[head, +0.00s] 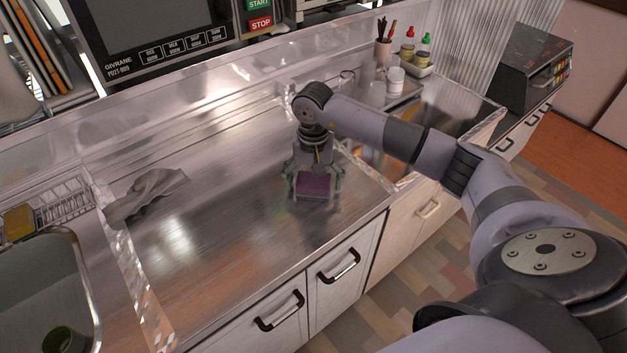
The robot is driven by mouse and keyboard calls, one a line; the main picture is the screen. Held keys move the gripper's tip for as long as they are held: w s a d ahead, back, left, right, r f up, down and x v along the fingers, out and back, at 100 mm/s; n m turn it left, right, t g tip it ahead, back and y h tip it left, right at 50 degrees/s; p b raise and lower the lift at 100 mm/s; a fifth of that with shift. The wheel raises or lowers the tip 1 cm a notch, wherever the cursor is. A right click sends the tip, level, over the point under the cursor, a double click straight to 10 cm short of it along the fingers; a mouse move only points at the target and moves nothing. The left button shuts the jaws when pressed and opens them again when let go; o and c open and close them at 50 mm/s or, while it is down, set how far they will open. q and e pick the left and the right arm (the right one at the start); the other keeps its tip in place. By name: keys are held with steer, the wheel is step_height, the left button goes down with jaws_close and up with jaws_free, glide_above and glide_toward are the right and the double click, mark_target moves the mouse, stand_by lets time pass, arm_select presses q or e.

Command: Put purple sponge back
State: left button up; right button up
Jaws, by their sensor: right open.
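The purple sponge (315,185) lies on the steel counter (235,215), close to its front edge. My right gripper (316,189) is over the sponge, pointing down, with its open fingers on either side of it. I cannot tell whether the fingers touch the sponge. My left gripper is not in view.
A wire rack (62,203) with a yellow sponge (18,221) stands at the far left by the sink (40,275). A grey cloth (146,192) lies on the counter's left side. Bottles (423,50) and cups stand at the back right. The counter's middle is clear.

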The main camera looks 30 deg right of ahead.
mark_target(314, 180)
steer(key=shift+r, duration=0.6)
step_height(314, 180, up, 11)
steer(key=b, duration=0.1)
stand_by(0.5)
